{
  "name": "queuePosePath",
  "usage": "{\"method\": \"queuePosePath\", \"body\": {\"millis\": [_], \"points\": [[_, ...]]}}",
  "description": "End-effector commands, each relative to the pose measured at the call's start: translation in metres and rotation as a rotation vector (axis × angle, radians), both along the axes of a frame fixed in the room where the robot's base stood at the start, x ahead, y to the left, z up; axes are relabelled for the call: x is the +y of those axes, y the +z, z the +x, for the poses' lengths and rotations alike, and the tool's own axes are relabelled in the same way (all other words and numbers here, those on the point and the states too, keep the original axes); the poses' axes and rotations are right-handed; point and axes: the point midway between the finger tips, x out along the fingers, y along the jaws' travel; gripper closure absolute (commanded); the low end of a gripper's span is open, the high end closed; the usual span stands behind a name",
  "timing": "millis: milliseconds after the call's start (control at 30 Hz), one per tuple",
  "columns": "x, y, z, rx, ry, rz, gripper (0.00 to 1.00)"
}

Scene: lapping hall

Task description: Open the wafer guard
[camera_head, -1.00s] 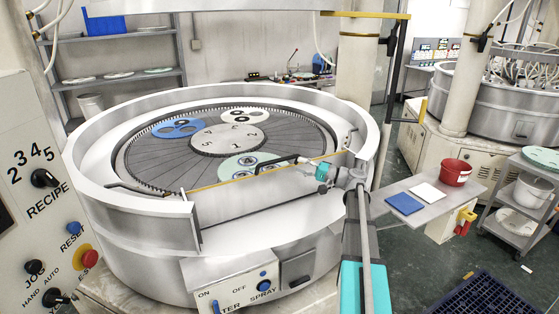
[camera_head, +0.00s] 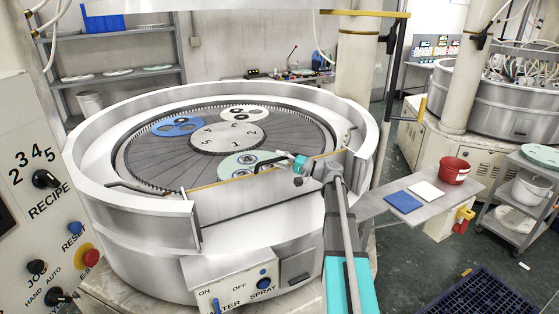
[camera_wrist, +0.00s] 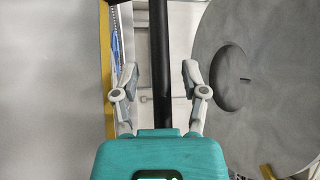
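The wafer guard (camera_head: 255,198) is a pale metal panel with a yellow top edge, upright across the front gap in the round machine's rim. A black bar handle (camera_head: 262,163) sits along its top. In the wrist view the bar (camera_wrist: 161,45) runs lengthwise between the fingers, with the guard's yellow edge (camera_wrist: 106,60) to its left. My gripper (camera_head: 287,161) is at the right part of the handle. In the wrist view my gripper (camera_wrist: 160,78) is open, with a finger on each side of the bar and visible gaps; its depth relative to the bar is unclear.
Behind the guard lies the round plate (camera_head: 150,165) with blue, white and green carriers. The machine's raised rim (camera_head: 100,205) surrounds it. A side shelf (camera_head: 378,207) with blue and white pads and a red pot (camera_head: 455,172) stands right of my arm.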

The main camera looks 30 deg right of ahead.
Motion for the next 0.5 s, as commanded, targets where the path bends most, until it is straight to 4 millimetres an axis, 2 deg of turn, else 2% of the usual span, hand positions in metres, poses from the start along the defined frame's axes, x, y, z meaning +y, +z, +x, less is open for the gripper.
{"method": "queuePosePath", "body": {"millis": [33,300,500], "points": [[0.0002,0.0,0.0001,0.0,0.0,0.0,0.51],[0.0006,-0.0001,0.0001,0.0,0.001,0.0,1.0],[0.001,-0.0001,0.0001,0.0,0.002,0.0,1.0]]}}
